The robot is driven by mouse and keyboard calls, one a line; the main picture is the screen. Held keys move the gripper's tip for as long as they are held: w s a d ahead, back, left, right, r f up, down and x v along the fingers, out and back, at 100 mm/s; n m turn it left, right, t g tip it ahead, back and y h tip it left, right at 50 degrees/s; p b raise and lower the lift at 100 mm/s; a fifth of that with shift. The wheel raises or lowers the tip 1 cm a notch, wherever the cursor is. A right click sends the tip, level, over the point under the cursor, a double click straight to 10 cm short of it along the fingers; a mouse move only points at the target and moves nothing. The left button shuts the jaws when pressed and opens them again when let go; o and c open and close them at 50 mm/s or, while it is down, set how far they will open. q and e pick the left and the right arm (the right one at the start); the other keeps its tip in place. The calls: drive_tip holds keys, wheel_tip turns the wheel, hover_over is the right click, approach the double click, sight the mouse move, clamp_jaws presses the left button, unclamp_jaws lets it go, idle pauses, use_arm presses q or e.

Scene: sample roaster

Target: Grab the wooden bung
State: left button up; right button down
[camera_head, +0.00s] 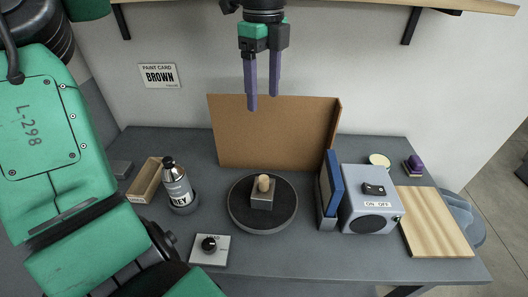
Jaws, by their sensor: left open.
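The wooden bung (264,183) is a small, pale tan, rounded peg. It stands upright on top of a small grey metal block (262,199), and its lower end is hidden. The block sits near the middle of a dark round turntable (240,217) on the desk. My left gripper (262,98) has two purple fingers pointing down with a gap between them. It is open and empty, and appears above the bung in the picture, well apart from it. My right gripper is not in view.
A brown board (255,130) stands behind the turntable. A knob box (220,257) is in front.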

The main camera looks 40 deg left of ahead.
use_arm(q)
drive_tip(key=b, duration=1)
hover_over(263, 178)
wheel_tip(263, 178, down, 12)
wheel_tip(263, 178, down, 14)
drive_tip(key=shift+d+r+p, duration=0.1)
drive_tip(key=shift+p, duration=0.9)
drive_tip(key=shift+w+f, duration=0.1)
drive_tip(key=shift+f, duration=0.35)
clamp_jaws()
